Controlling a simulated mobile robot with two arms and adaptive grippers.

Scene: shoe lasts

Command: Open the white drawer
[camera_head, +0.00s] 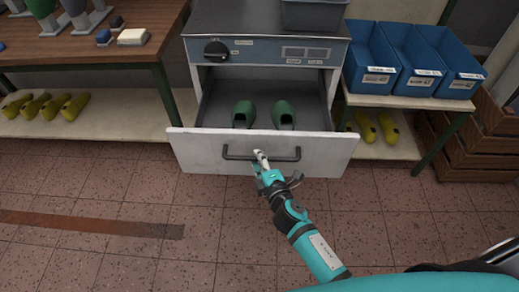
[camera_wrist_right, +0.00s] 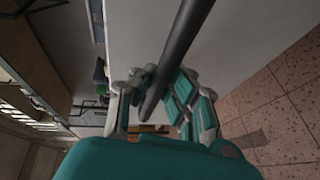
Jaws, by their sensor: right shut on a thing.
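The white drawer (camera_head: 205,151) is pulled out from the grey cabinet (camera_head: 262,17), and its inside shows in the head view. Two green shoe lasts (camera_head: 243,112) stand inside it. A dark bar handle (camera_head: 235,154) runs across the drawer's front. My right gripper (camera_head: 262,160) is at the middle of this handle. In the right wrist view, the fingers of my right gripper (camera_wrist_right: 160,95) are shut around the dark handle bar (camera_wrist_right: 182,45). The white drawer front (camera_wrist_right: 230,35) fills much of that view. My left gripper is not in view.
A table with blue bins (camera_head: 412,62) stands right of the cabinet, beside wooden crates (camera_head: 480,145). A wooden workbench (camera_head: 90,55) stands at the left, with yellow lasts (camera_head: 45,107) on its lower shelf. The tiled floor before the drawer is clear except for my arm.

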